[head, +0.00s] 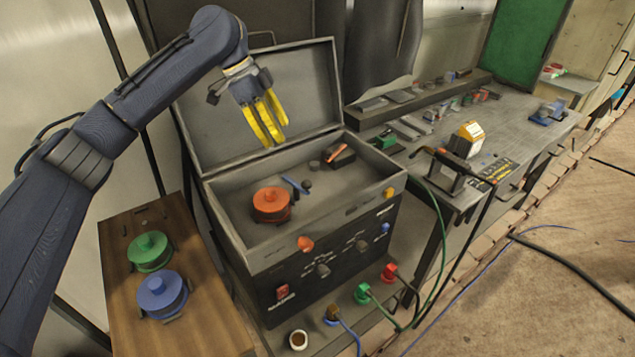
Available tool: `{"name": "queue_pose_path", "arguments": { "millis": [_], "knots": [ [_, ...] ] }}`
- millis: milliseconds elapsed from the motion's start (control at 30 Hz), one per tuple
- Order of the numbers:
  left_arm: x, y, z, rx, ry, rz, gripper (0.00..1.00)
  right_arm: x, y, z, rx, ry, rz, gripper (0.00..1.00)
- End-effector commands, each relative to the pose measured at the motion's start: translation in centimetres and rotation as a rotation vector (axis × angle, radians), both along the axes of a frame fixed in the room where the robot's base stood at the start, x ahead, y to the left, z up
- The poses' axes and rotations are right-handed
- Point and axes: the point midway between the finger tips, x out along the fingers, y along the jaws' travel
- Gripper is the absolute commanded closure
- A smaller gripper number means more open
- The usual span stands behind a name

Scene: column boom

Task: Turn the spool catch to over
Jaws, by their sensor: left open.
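An orange spool (271,203) sits inside the open grey machine case (222,205). A small blue lever (295,184) lies beside the spool at its upper right, with a dark knob at its end; it looks like the spool catch, but its exact setting is too small to tell. My left gripper (270,138) has yellow fingers, open and empty. It hangs in front of the raised lid, above and behind the spool in the picture, apart from spool and lever. My right gripper is not in view.
The case lid (300,80) stands raised behind the tray. A green spool (150,250) and a blue spool (162,293) sit on a wooden bench (200,330) at left. Knobs and cable plugs (362,292) line the front. A cluttered workbench (510,125) stands at right.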

Motion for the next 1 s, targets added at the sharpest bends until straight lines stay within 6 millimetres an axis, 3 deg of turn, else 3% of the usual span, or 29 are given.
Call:
{"name": "queue_pose_path", "arguments": {
  "millis": [167, 733, 1000],
  "knots": [
    [-0.1, -0.4, -1.3, 0.007, 0.002, -0.001, 0.52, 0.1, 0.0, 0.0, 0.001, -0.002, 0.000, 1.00],
    [-0.3, -4.3, -10.6, 0.004, 0.003, -0.001, 0.52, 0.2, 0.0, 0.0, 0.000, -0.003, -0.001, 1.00],
    [-0.3, -5.7, -14.0, 0.004, 0.001, 0.001, 0.52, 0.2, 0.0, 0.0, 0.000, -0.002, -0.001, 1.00]
  ]
}}
